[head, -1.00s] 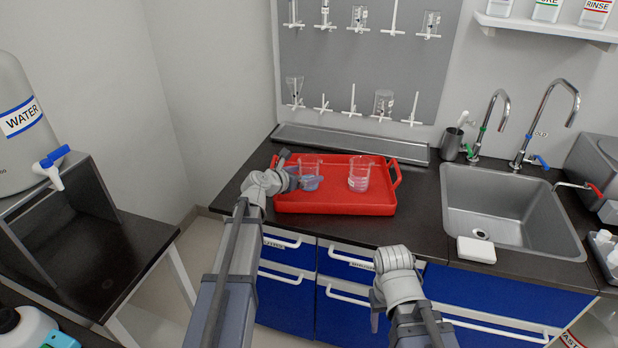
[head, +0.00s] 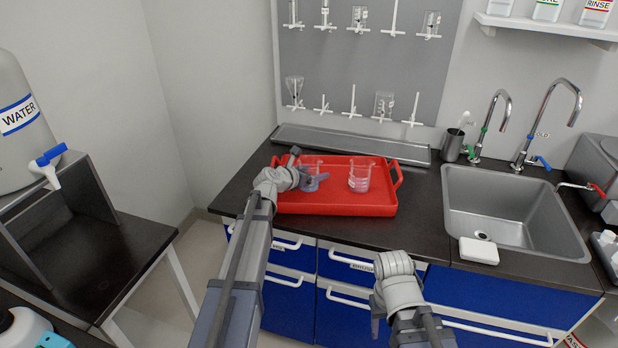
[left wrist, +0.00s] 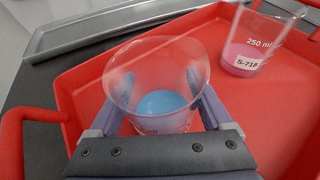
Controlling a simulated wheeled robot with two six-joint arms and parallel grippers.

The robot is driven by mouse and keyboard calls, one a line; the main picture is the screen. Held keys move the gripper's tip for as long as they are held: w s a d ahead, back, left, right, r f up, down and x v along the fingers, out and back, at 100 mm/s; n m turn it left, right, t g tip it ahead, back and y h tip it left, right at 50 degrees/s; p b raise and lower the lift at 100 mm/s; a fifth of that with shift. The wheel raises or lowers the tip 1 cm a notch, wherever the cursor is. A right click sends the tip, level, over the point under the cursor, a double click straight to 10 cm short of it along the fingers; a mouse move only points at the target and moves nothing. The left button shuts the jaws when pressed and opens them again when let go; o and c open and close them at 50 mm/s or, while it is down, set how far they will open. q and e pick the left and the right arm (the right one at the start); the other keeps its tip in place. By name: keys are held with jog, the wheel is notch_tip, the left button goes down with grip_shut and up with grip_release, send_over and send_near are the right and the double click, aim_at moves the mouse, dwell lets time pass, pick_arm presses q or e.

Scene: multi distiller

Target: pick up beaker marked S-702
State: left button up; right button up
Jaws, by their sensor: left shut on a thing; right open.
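A clear beaker with blue liquid (left wrist: 158,85) stands in the red tray, between the fingers of my left gripper (left wrist: 160,112), which is shut on it. The beaker shows in the head view (head: 312,164), partly covered by my left gripper (head: 312,182). Its label is hidden from me. A second beaker (head: 360,177) with pink liquid stands to its right in the red tray (head: 335,205); the left wrist view shows this beaker (left wrist: 255,42) labelled S-718 or similar. My right gripper (head: 376,322) is low in front of the counter, open and mostly hidden by its arm.
A grey trough (head: 350,142) runs behind the tray, under a pegboard (head: 365,60) with glassware. A sink (head: 512,205) with taps lies to the right, a white block (head: 478,251) at its front edge. A water container (head: 22,120) stands at the left.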

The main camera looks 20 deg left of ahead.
pick_arm(q)
jog(key=c, duration=0.6)
jog(key=shift+r+p, duration=0.25)
jog(key=shift+p, duration=0.05)
notch_tip(320, 180, up, 10)
jog(key=p, duration=0.9)
jog(key=shift+f, duration=0.25)
